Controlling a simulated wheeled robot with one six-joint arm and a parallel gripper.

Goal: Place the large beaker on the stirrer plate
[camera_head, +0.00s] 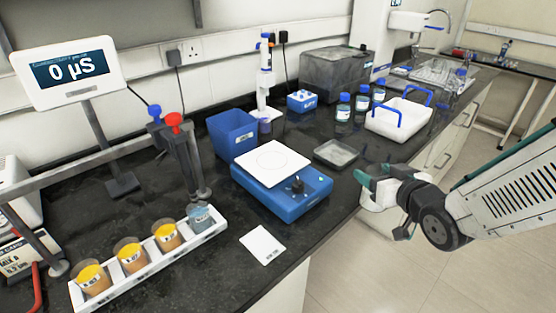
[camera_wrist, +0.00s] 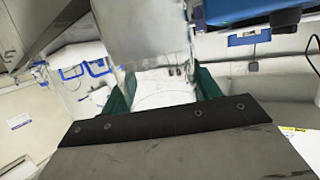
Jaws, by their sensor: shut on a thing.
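The stirrer plate is a blue unit with a white square top (camera_head: 272,163) on the dark bench, in the middle of the head view. My gripper (camera_head: 367,182) is to the right of it, out past the bench's front edge and apart from the plate. In the wrist view, its green fingers (camera_wrist: 163,92) are shut on a clear glass vessel, which I take as the large beaker (camera_wrist: 150,45). The glass is see-through and its rim and base are not clear. In the head view I can barely make the beaker out.
A shallow grey dish (camera_head: 336,153) lies right of the stirrer. A white tray with blue handles (camera_head: 398,122) and blue-capped bottles (camera_head: 343,108) stand behind. A blue bin (camera_head: 232,135) is behind left. A white card (camera_head: 262,245) and a rack of cups (camera_head: 150,262) are in front.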

